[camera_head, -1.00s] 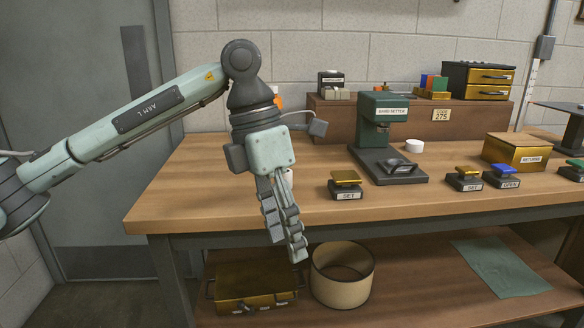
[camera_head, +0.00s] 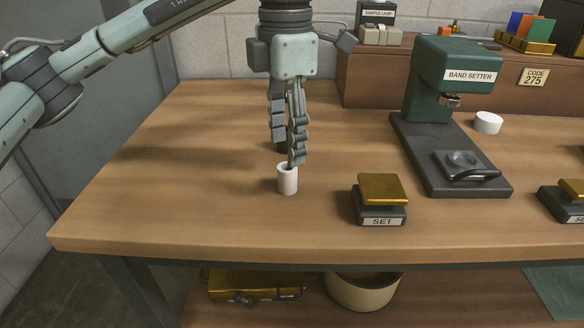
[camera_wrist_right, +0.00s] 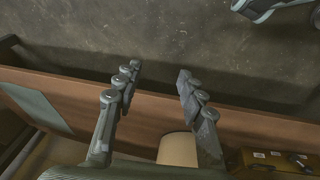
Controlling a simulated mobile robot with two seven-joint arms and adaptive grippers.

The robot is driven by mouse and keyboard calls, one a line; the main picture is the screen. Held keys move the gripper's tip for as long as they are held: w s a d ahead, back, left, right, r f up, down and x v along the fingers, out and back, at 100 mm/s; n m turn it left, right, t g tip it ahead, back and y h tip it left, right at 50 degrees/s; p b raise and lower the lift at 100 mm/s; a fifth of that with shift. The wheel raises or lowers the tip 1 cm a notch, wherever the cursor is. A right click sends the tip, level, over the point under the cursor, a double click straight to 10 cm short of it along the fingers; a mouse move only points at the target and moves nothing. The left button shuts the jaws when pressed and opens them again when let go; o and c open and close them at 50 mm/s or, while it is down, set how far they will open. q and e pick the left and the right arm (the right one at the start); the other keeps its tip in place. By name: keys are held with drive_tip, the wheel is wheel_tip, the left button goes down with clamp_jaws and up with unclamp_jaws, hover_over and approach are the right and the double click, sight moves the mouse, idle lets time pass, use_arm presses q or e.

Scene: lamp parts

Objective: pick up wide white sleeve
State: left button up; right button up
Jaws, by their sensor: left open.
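A small white cylinder (camera_head: 287,181) stands upright on the bench in the head view, with a hole in its top. My left gripper (camera_head: 288,150) points down just above and behind it, open and empty; I cannot tell if a fingertip touches the rim. A lower, wider white round piece (camera_head: 488,122) lies on the bench right of the band setter, away from my grippers. I cannot tell for sure which of the two is the wide white sleeve. My right gripper (camera_wrist_right: 158,78) is open and empty in the right wrist view, above the lower shelf edge and floor.
A beige bin (camera_head: 362,291) sits below. The bench's left part is clear.

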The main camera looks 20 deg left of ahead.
sight(287, 167)
use_arm(q)
wheel_tip(287, 167, down, 2)
drive_tip(key=shift+s, duration=0.15)
wheel_tip(287, 167, down, 4)
drive_tip(key=shift+f+p, duration=0.15)
drive_tip(key=shift+p, duration=0.25)
use_arm(e)
drive_tip(key=shift+s+a+f, duration=0.1)
drive_tip(key=shift+s+f, duration=0.1)
drive_tip(key=shift+f, duration=0.35)
drive_tip(key=shift+s+f, duration=0.15)
drive_tip(key=shift+f, duration=0.35)
use_arm(q)
drive_tip(key=shift+c, duration=0.3)
drive_tip(key=c, duration=1.1)
use_arm(e)
drive_tip(key=shift+w+r, duration=0.1)
